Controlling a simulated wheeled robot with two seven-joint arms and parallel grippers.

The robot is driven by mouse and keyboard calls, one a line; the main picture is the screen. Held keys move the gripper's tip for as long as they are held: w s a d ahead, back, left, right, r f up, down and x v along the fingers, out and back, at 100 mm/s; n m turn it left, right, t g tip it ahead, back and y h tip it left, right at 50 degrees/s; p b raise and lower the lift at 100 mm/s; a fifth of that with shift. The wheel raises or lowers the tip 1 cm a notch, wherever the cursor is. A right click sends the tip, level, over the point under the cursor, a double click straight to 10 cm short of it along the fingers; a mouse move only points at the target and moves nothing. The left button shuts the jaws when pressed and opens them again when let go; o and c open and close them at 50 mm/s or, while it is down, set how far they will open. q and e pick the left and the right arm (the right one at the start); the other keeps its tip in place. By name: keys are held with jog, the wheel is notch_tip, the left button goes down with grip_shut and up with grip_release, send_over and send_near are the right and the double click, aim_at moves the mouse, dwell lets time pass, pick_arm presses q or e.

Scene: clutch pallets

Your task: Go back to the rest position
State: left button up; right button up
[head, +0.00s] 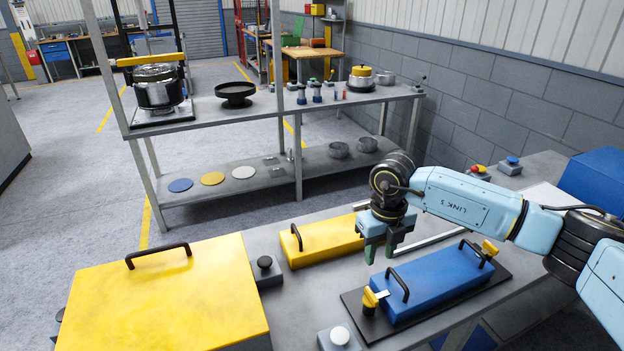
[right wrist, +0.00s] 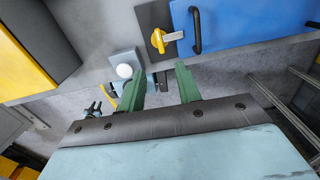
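My right gripper (head: 380,254) hangs over the table (head: 440,232), between a small yellow case and a blue case. In the right wrist view its two green fingers (right wrist: 160,82) stand apart with nothing between them, so it is open and empty. The blue case (head: 437,283) lies on a dark base plate (head: 355,304), with yellow clamps (head: 370,299) at its ends; it also shows in the right wrist view (right wrist: 250,22). The small yellow case (head: 325,241) has a black handle. My left gripper is not in view.
A large yellow box (head: 165,305) fills the near left of the table. A white button (head: 340,336) and a black button (head: 265,263) stand beside it. A shelf (head: 215,112) with pots and colored discs is behind. A blue box (head: 597,180) sits at the right.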

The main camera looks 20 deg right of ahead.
jog(key=s+a+r+n+t+y, duration=0.15)
jog(key=a+y, duration=0.45)
jog(key=a, duration=0.6)
jog(key=s+a+r+m+y, duration=0.1)
jog(key=s+a+y, duration=0.3)
jog(key=a, duration=0.7)
jog(key=w+a+r+m+t+y, duration=0.1)
jog(key=a+r+m+t+y, duration=0.3)
jog(key=r+m+t+y, duration=0.65)
jog(key=w+d+f+m+t+h, duration=0.25)
jog(key=d+m+t+h, duration=0.45)
jog(key=d+m+h, duration=0.75)
jog(key=s+d+f+m+g+h, duration=0.4)
jog(key=s+f+m+g+h, duration=0.35)
jog(key=f, duration=0.45)
jog(key=s+d+f+m+g+y, duration=0.1)
jog(key=s+f+g, duration=0.3)
jog(key=s, duration=0.5)
jog(key=s+f+m+g+y, duration=0.1)
jog(key=s+f+m+g, duration=0.1)
jog(key=s+f+g, duration=0.45)
jog(key=s+f+t+b, duration=0.1)
jog(key=s+f+b, duration=0.2)
jog(key=f, duration=2.1)
jog(key=s+d+f+g+b, duration=0.1)
jog(key=s+d+f+b, duration=0.1)
jog(key=s+f, duration=1.5)
jog(key=shift+d+f+n, duration=0.3)
jog(key=shift+d+f, duration=0.1)
jog(key=shift+d, duration=0.15)
